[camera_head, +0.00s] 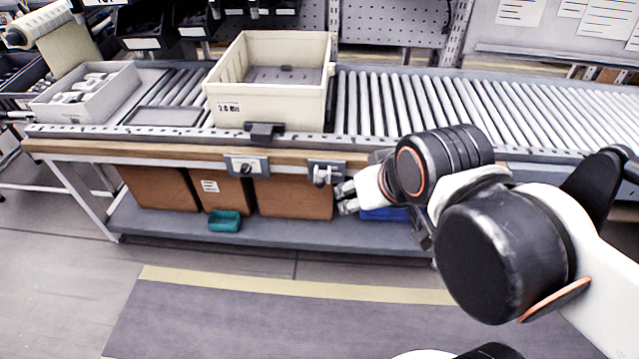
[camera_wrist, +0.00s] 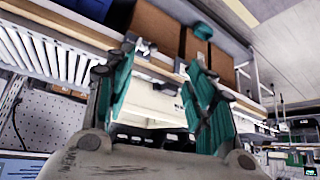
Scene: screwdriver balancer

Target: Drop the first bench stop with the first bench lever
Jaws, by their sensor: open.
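A metal lever (camera_head: 322,176) on a small plate is fixed to the front wooden edge of the bench (camera_head: 130,150). A second plate with a dark knob (camera_head: 247,167) is on the same edge, further left. A dark bracket that looks like the bench stop (camera_head: 265,131) stands at the conveyor's front rail, before the cream tote (camera_head: 222,113). I cannot tell which control is the first lever. My gripper (camera_head: 345,197) is open and empty just right of and below the metal lever. In the wrist view its teal fingers (camera_wrist: 162,58) are spread, with a metal fitting (camera_wrist: 142,45) near the left fingertip.
Brown cartons (camera_head: 295,197), a teal box (camera_head: 225,221) and a blue bin (camera_head: 385,214) sit on the lower shelf (camera_head: 170,226), below the bench edge. A grey bin (camera_head: 45,108) stands at the conveyor's left. The floor in front is clear.

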